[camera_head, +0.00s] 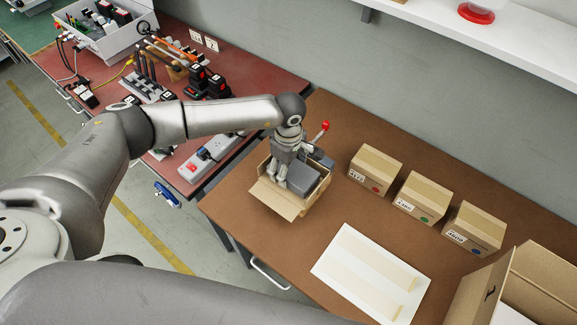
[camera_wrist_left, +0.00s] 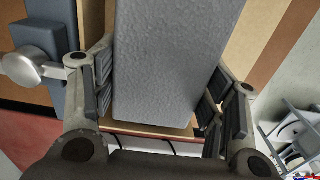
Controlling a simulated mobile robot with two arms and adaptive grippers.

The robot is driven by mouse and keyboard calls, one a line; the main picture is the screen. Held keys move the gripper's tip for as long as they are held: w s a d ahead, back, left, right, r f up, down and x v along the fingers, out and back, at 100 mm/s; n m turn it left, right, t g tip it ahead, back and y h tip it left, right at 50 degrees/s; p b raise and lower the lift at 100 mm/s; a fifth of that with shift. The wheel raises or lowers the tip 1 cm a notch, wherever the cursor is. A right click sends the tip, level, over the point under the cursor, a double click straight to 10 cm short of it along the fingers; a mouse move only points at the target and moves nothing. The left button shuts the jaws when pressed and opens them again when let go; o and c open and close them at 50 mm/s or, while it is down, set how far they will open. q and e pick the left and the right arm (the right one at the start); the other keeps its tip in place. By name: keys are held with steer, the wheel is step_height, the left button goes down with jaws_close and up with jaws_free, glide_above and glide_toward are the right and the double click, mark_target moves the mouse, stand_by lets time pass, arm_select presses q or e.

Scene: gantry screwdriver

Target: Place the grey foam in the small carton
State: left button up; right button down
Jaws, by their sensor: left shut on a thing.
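The small carton (camera_head: 277,199) stands open on the brown table, with a flap folded out toward the front. My left gripper (camera_head: 282,178) reaches down into it from above. It is shut on the grey foam (camera_head: 304,179), a grey block that sits at least partly within the carton's opening. In the left wrist view, the foam (camera_wrist_left: 165,60) lies between the two finger pads of the gripper (camera_wrist_left: 160,95). How deep the foam sits cannot be told. My right gripper is not in view.
A blue-grey part with a rounded metal knob (camera_wrist_left: 22,70) is beside the foam; a red-tipped piece (camera_head: 322,130) rises behind the carton. Three closed cartons (camera_head: 422,198) stand to the right. A white sheet (camera_head: 370,275) and larger open box (camera_head: 520,290) lie nearer. A red bench (camera_head: 235,110) is left.

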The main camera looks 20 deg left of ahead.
arm_select(q)
steer(key=shift+f, duration=0.4)
steer(key=shift+f, duration=0.1)
steer(key=shift+o, duration=2)
